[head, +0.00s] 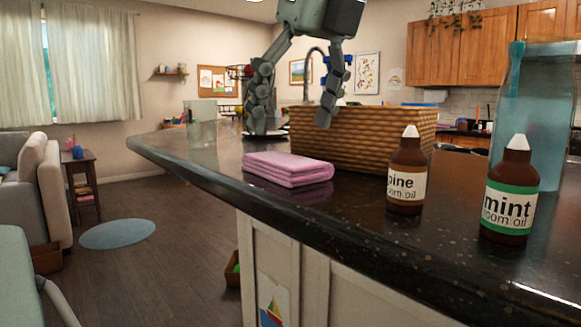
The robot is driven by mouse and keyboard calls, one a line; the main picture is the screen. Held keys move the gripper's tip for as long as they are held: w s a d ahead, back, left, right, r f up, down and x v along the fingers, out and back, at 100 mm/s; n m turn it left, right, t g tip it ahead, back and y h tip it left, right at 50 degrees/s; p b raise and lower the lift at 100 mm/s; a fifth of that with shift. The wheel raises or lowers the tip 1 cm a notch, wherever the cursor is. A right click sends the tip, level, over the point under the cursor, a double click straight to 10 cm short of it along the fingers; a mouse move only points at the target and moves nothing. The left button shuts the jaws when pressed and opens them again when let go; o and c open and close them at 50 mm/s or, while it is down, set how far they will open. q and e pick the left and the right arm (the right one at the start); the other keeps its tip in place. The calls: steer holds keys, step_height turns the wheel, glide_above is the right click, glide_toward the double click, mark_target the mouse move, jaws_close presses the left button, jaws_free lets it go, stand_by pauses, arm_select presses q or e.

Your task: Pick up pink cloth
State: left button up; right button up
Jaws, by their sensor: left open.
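The pink cloth (286,169) lies folded flat on the dark counter in the head view, near the counter's front edge. My left gripper (291,124) hangs down from the top of the picture with its fingers spread wide. It is open and empty. Its fingertips show above and behind the cloth in the picture, in front of a wicker basket; they are apart from the cloth. My right gripper is not in view.
The wicker basket (375,140) stands just behind the cloth. A pine oil bottle (406,180) and a mint oil bottle (510,200) stand to the right, with a tall bluish clear container (530,110) behind. The dark counter (205,155) is clear left of the cloth.

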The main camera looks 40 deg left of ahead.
mark_target(283, 158)
arm_select(q)
steer(key=x, duration=0.5)
steer(key=shift+f, duration=0.25)
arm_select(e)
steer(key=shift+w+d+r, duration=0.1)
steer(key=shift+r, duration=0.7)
arm_select(q)
steer(key=shift+c, duration=0.3)
steer(key=c, duration=1.1)
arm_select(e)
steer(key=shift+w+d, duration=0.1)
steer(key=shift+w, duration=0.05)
arm_select(q)
steer(key=shift+r, duration=0.15)
step_height(283, 158, up, 4)
steer(key=shift+r, duration=0.15)
steer(key=s+a+r, duration=0.2)
steer(key=s, duration=0.1)
steer(key=s+a+r, duration=0.2)
steer(key=s, duration=0.1)
steer(key=s+a+r, duration=0.2)
steer(key=s+a, duration=0.1)
steer(key=shift+a+r+b, duration=0.1)
steer(key=shift+r+b, duration=0.15)
steer(key=shift+b, duration=0.15)
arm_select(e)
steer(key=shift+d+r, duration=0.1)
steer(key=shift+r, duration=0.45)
